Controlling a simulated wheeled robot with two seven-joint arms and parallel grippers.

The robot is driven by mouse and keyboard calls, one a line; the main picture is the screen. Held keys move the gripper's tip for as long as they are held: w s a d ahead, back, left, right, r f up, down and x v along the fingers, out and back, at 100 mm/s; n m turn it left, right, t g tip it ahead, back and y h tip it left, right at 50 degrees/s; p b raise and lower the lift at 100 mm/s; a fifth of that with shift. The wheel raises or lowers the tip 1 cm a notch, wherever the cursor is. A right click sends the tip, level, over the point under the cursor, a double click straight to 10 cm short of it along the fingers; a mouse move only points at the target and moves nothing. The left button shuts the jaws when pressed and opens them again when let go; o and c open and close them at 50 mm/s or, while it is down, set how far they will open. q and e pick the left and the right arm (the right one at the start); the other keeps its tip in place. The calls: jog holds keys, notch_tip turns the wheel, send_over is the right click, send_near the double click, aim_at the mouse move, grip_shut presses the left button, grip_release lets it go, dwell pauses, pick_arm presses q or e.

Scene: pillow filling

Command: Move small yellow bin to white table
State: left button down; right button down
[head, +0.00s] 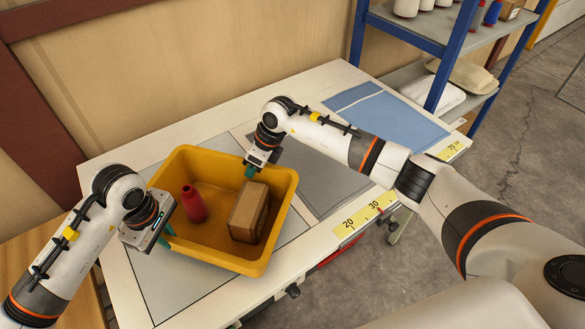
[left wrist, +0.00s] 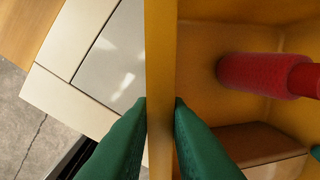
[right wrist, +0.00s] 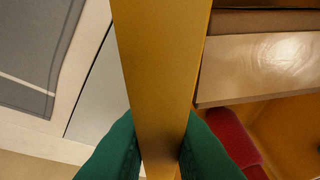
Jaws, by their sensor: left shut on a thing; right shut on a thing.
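The small yellow bin (head: 207,254) is at the left part of the white table (head: 135,152), over a grey panel. Inside it are a red bottle (head: 193,204) and a brown box (head: 248,212). My left gripper (head: 168,232) is shut on the bin's left wall; the left wrist view shows its green fingers (left wrist: 160,115) on both sides of the wall. My right gripper (head: 250,171) is shut on the bin's far right wall; the right wrist view shows its fingers (right wrist: 160,140) around that wall. I cannot tell whether the bin touches the table.
A dark grey mat (head: 325,185) and a blue mat (head: 385,125) lie to the right on the table. A yellow ruler strip (head: 362,217) runs along the front edge. A blue-framed shelf (head: 445,55) with bottles and bags stands behind right.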

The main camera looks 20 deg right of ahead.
pick_arm(q)
jog(key=shift+f+b, duration=0.45)
jog(key=shift+f, duration=0.3)
jog(key=shift+f+b, duration=0.65)
jog(key=shift+b, duration=0.05)
pick_arm(e)
notch_tip(320, 180, down, 3)
jog(key=shift+w+d+r, duration=0.1)
jog(key=shift+w+r, duration=0.05)
jog(key=shift+r, duration=0.05)
pick_arm(q)
jog(key=c, duration=1.4)
grip_release()
jog(key=shift+r, duration=0.2)
pick_arm(e)
jog(key=c, duration=1.4)
grip_release()
jog(key=shift+r, duration=0.15)
pick_arm(q)
jog(key=o, duration=0.8)
jog(key=r, duration=0.8)
jog(key=s+r, duration=0.1)
jog(key=r, duration=0.3)
jog(key=shift+a, duration=0.35)
